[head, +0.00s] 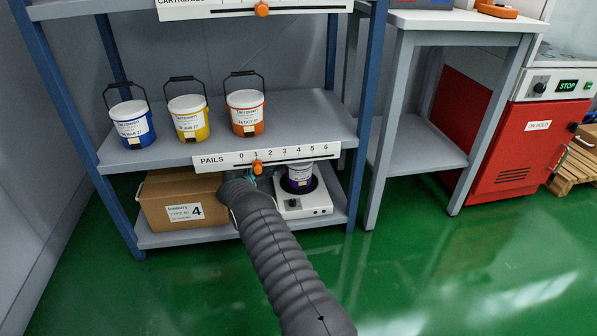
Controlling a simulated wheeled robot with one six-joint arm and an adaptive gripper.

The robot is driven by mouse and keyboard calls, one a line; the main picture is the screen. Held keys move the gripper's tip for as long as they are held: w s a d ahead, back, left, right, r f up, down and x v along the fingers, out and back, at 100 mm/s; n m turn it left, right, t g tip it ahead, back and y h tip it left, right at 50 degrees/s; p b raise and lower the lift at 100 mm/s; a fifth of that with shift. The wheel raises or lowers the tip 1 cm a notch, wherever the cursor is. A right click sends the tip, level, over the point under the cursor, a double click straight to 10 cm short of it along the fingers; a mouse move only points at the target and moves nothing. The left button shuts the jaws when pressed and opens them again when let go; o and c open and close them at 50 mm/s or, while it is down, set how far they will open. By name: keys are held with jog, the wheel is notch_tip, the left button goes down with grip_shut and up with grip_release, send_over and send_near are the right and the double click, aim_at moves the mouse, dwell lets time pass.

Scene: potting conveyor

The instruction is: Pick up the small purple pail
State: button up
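The small purple pail (300,176) stands upright on a white device with a round black plate (303,206), on the bottom shelf. Its top is partly hidden by the shelf edge and the label strip above. My grey arm reaches in from the bottom of the picture. My gripper (264,179) is under the middle shelf, just left of the pail. It is mostly hidden behind my wrist and the label strip. I cannot see its fingertips, or whether it touches the pail.
A cardboard box (182,203) marked 4 sits left of my gripper. Blue (132,124), yellow (189,119) and orange (246,113) pails stand on the middle shelf (290,125). The PAILS strip (215,161) runs along its edge. Blue posts bound the rack. Green floor is clear at right.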

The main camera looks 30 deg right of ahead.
jog(key=b+x, duration=0.1)
jog(key=x, duration=0.4)
jog(key=shift+w+d+r, duration=0.15)
jog(key=shift+w+d, duration=0.05)
jog(key=shift+c, duration=0.2)
grip_shut()
jog(key=shift+r, duration=0.2)
